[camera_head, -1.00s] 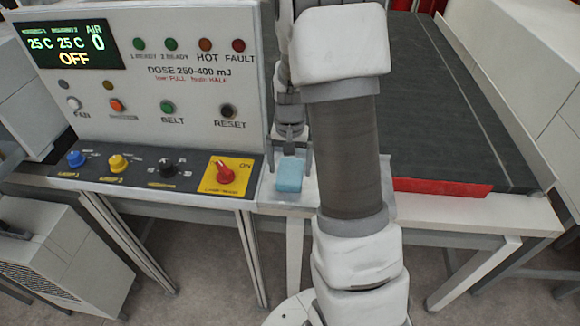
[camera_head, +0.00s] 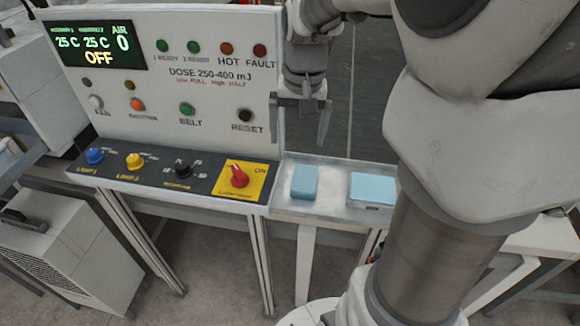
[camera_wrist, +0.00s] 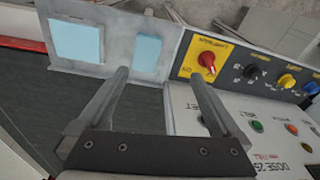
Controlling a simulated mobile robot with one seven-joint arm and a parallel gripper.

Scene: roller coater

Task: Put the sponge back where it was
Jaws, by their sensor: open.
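A light blue sponge (camera_head: 304,182) lies on the pale metal shelf (camera_head: 330,213) beside the control panel, close to the yellow plate with the red knob. A wider flat light blue piece (camera_head: 373,188) lies to its right, apart from it. I cannot tell whether that is a second sponge or a pad. My gripper (camera_head: 299,122) is open and empty, above and behind the sponge. In the wrist view, the sponge (camera_wrist: 147,52) shows beyond and between the spread fingers (camera_wrist: 160,78); the wider blue piece (camera_wrist: 77,42) is left of it.
The upright control panel (camera_head: 170,75) stands left of my gripper, with knobs and a red switch (camera_head: 239,176) on its sloping front. The dark conveyor belt (camera_head: 360,95) lies behind. My arm covers much of the right side.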

